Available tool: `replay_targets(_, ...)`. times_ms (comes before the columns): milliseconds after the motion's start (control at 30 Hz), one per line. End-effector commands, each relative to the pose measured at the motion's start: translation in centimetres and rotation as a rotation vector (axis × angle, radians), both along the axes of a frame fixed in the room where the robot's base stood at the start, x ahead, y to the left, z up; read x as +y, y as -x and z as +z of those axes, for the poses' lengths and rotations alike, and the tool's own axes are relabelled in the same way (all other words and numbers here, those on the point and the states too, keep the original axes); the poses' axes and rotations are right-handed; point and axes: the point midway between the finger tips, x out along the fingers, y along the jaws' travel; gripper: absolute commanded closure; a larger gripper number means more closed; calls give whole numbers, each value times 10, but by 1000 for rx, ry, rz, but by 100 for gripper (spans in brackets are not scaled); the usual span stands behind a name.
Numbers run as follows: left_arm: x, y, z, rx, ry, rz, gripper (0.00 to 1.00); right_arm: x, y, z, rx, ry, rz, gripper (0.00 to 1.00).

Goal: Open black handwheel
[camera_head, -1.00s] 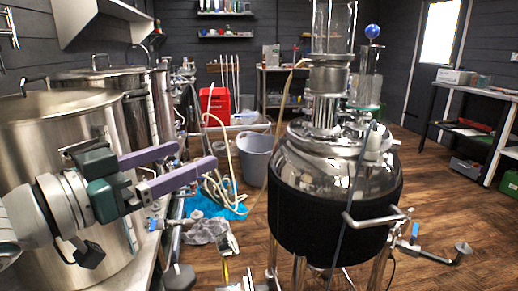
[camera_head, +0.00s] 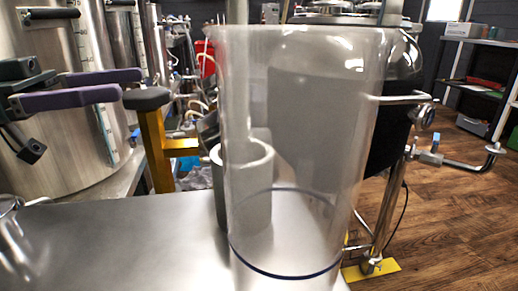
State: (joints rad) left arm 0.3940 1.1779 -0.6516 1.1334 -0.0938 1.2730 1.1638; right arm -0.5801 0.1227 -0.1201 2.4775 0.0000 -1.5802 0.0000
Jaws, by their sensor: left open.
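My left gripper (camera_head: 130,84) comes in from the left, with its two purple fingers apart and nothing between them. A dark, rounded, flat-topped piece (camera_head: 147,99) sits on a yellow upright near the fingertips in the picture. It may be the black handwheel, but I cannot tell for sure. I cannot tell whether the fingers touch it or how far it is in depth. No other clear black handwheel shows. My right gripper is not in view.
A metal tabletop (camera_head: 110,240) fills the lower left. A tall clear cylinder (camera_head: 300,150) stands close in front, with a grey cup-like cylinder (camera_head: 226,195) seen partly through it. Steel tanks (camera_head: 50,150) stand at left. Wooden floor (camera_head: 455,230) is free at right.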

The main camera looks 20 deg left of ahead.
Motion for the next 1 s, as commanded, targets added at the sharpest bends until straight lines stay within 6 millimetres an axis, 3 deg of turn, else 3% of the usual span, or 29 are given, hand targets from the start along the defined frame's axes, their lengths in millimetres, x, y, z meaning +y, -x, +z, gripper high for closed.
replay_targets(33,8,5,-15,11,-10,-17,5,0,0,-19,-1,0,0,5)
replay_targets(267,16,16,-18,44,-19,-61,5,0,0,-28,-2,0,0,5)
replay_targets(733,-55,-19,-17,41,-17,-64,5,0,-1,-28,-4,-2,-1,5)
replay_targets(1000,-70,-28,-17,43,-19,-60,5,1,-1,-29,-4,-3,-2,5)
